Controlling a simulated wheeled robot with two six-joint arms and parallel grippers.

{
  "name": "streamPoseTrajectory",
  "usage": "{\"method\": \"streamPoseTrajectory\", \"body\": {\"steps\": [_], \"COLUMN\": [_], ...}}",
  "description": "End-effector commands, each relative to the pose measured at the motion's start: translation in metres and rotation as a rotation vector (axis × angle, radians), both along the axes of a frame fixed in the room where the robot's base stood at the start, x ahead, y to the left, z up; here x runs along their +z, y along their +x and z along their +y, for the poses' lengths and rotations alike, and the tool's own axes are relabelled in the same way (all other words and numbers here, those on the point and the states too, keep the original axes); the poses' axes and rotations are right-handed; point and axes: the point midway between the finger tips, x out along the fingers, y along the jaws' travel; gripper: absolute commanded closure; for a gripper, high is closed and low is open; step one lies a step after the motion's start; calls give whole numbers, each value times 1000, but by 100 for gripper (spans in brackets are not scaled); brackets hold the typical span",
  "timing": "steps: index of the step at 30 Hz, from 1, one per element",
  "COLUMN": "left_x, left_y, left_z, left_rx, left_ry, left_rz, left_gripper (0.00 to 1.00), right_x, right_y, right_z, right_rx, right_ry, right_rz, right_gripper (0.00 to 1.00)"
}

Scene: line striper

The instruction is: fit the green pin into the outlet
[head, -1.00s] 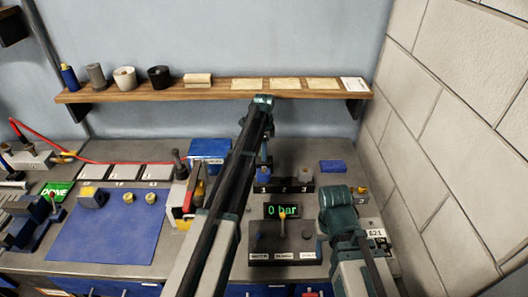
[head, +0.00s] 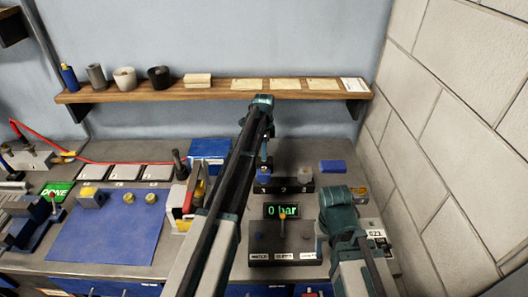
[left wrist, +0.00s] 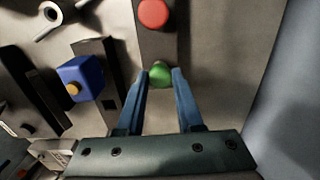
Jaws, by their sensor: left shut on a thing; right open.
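My left gripper (head: 264,158) reaches down over the back right of the bench, at the left part of a dark numbered block (head: 284,186). In the left wrist view its two blue fingers (left wrist: 164,76) are shut on the green pin (left wrist: 160,73), whose rounded green top shows between the fingertips. The pin's lower end is hidden. I cannot tell which opening is the outlet, or whether the pin touches it. My right gripper (head: 337,196) is open over the right side of the bench; its fingertips are hard to make out.
A panel with a "0 bar" display (head: 282,211) and levers stands in front of the numbered block. A red round knob (left wrist: 153,14) and a blue block (left wrist: 80,79) show near my left fingers. A blue mat (head: 110,232) lies left; a wall bounds the right.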

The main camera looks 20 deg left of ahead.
Motion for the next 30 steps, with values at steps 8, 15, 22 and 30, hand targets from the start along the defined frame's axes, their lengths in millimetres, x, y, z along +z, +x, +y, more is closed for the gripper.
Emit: {"method": "streamPoseTrajectory", "body": {"steps": [8, 15, 22, 30], "left_x": [6, 10, 12, 18], "left_y": [0, 0, 0, 0], "left_z": [0, 0, 0, 0], "left_rx": [0, 0, 0, 0], "left_ry": [0, 0, 0, 0], "left_rz": [0, 0, 0, 0], "left_gripper": [100, 100, 100, 100], "right_x": [6, 10, 12, 18], "right_y": [0, 0, 0, 0], "right_z": [0, 0, 0, 0], "right_rx": [0, 0, 1, 0], "right_ry": [0, 0, 0, 0], "right_rz": [0, 0, 0, 0], "right_gripper": [44, 44, 44, 44]}}
